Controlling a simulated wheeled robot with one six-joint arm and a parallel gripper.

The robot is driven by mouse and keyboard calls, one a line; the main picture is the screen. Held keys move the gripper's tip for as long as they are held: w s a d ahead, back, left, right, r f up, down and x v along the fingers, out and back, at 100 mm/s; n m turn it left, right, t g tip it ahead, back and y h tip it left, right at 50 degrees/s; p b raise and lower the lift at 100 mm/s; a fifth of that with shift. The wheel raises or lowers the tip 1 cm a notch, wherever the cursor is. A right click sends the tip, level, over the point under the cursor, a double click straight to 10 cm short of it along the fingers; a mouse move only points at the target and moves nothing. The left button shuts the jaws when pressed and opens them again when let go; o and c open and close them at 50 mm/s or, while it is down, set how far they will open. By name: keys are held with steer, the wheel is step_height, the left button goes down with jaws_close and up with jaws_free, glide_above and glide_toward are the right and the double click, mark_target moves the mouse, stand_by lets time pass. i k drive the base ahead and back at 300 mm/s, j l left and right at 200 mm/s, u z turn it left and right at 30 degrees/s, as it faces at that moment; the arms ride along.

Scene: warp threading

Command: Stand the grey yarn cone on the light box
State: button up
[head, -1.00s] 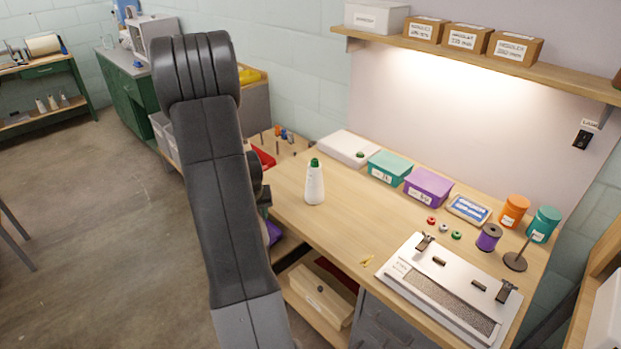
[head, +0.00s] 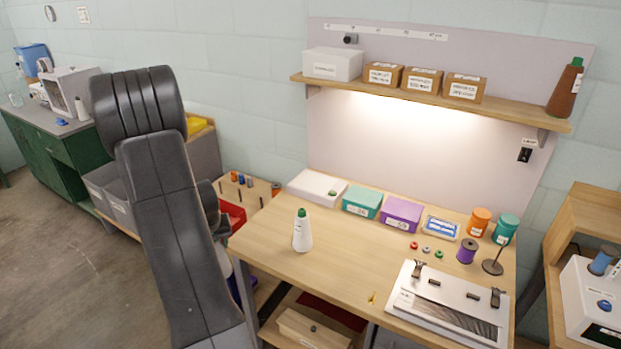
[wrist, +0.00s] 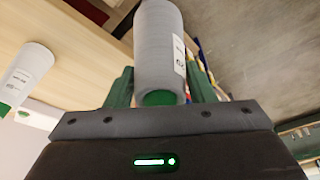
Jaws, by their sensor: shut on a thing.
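The grey yarn cone (wrist: 157,45) is between the fingers of my gripper (wrist: 160,78) in the wrist view. Its green tip points toward the palm, and a white label shows on its side. My gripper is shut on it. In the head view my arm hides the gripper and the grey cone. A flat white box with a green knob, which looks like the light box (head: 310,186), lies at the back left of the workbench; its top is clear apart from the knob. Part of it also shows at lower left in the wrist view (wrist: 38,118).
A white cone with a green tip (head: 302,231) stands on the workbench (head: 270,238) in front of the white box. A teal box (head: 361,203) and a purple box (head: 401,214) stand to its right. A shelf (head: 430,99) with boxes hangs above.

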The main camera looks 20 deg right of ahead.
mark_target(314, 181)
steer(key=i+j+z, duration=0.15)
steer(key=i+j, duration=0.15)
steer(key=i+j+z, duration=0.15)
steer(key=i+j, duration=0.15)
steer(key=j, duration=0.2)
steer(key=i+j+z, duration=0.15)
steer(key=j, duration=0.35)
steer(key=i+l+z, duration=0.1)
steer(key=i+z, duration=0.3)
steer(key=i, duration=0.45)
